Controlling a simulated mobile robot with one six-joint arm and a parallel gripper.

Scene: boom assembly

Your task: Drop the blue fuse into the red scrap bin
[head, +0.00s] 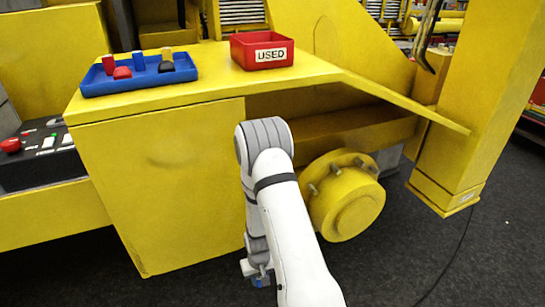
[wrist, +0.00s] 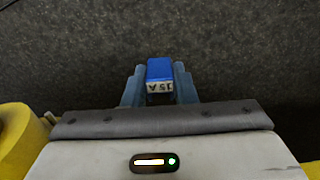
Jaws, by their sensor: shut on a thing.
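My gripper (wrist: 159,84) is shut on a blue fuse (wrist: 160,70), whose pale end reads "15 A" upside down in the wrist view. Dark floor shows beyond it. In the head view my gripper (head: 256,272) hangs low in front of the yellow machine, partly behind my white arm, with a bit of blue at its lower end. The red scrap bin (head: 248,65), labelled "USED", stands on the yellow ledge, well above my gripper. Its inside shows only in part.
A blue tray (head: 100,88) left of the bin holds red, blue and dark small parts, including an upright blue one (head: 138,62). The yellow ledge (head: 205,80) between tray and bin is clear. A yellow bolted hub (head: 350,205) juts out right of my arm. A control box (head: 45,165) is at left.

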